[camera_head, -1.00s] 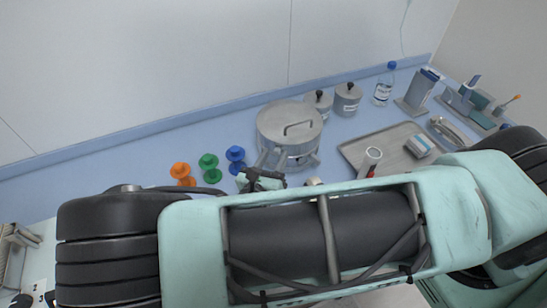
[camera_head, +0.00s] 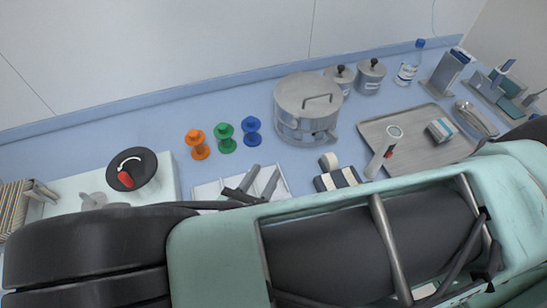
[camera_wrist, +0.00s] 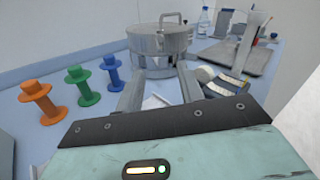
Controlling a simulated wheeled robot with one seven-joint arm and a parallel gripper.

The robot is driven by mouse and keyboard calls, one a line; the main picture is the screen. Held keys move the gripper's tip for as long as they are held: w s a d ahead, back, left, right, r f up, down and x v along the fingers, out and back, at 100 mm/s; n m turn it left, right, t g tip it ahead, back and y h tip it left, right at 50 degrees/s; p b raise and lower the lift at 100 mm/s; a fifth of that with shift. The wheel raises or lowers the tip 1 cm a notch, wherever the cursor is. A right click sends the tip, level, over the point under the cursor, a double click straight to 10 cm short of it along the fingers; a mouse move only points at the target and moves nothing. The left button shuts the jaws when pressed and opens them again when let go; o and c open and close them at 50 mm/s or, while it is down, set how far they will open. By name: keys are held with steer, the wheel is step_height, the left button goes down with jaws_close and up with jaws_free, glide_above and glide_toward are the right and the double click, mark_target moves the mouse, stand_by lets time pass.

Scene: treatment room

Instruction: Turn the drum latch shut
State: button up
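The steel drum (camera_head: 306,118) stands on the blue counter with its lid on and a bar handle (camera_head: 322,99) on top. In the wrist view the drum (camera_wrist: 157,52) is straight ahead, beyond the fingertips. I cannot make out a separate latch or its position. My gripper (camera_head: 260,180) is in front of the drum and to its left, apart from it, over a white sheet. Its two grey fingers are spread with nothing between them, as the wrist view also shows (camera_wrist: 160,88).
Orange (camera_head: 198,145), green (camera_head: 225,138) and blue (camera_head: 252,131) spools stand left of the drum. A black disc with a red handle (camera_head: 125,177) is far left. Striped rolls (camera_head: 337,179) and a tray (camera_head: 375,130) lie right. Two lidded pots (camera_head: 370,78) stand behind.

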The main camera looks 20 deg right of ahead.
steer(key=shift+v, duration=1.25)
steer(key=s+d+r+m+g+y+b, duration=0.3)
steer(key=r+m+g+y, duration=0.3)
steer(key=m, duration=0.5)
steer(key=s+d+r+m+g+y+b, duration=0.4)
steer(key=r+m+g+y, duration=0.3)
steer(key=m, duration=0.3)
steer(key=shift+r+m, duration=0.2)
steer(key=shift+m, duration=0.2)
steer(key=shift+d, duration=0.1)
